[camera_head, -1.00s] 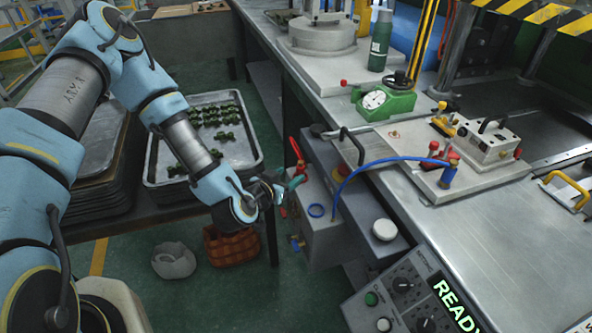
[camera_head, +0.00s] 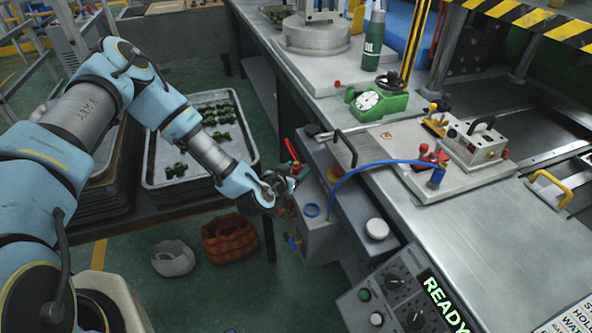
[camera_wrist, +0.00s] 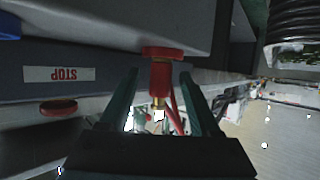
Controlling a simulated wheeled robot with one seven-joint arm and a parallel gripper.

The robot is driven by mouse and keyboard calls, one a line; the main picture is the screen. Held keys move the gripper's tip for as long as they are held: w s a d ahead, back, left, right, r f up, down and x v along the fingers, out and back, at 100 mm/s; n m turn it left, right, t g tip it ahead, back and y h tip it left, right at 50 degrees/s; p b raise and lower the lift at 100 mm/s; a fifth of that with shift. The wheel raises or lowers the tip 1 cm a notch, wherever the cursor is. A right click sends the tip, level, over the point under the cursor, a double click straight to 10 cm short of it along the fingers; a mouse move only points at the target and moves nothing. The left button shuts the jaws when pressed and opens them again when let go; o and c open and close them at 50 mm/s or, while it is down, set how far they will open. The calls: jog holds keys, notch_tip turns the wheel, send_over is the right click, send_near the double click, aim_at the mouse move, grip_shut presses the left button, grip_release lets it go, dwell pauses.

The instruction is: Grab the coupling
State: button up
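A red coupling (camera_wrist: 161,80) with a brass end hangs from the underside of the grey box in the wrist view. A red collar (camera_wrist: 162,53) is at its top. My gripper (camera_wrist: 163,98) is open, with one dark green finger on each side of the coupling; I cannot tell whether either touches it. A blue fitting (camera_head: 437,177) on a blue hose stands on the bench.
A red lever (camera_head: 292,150) rises close behind my gripper. A blue fitting (camera_head: 293,243) sits low on the box. A red button (camera_wrist: 58,107) lies beside a STOP label (camera_wrist: 59,74). A tray (camera_head: 158,178) of dark green parts is to the left.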

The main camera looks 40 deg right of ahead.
grip_shut()
dwell(0.3)
jog(key=shift+r, duration=0.15)
dwell(0.3)
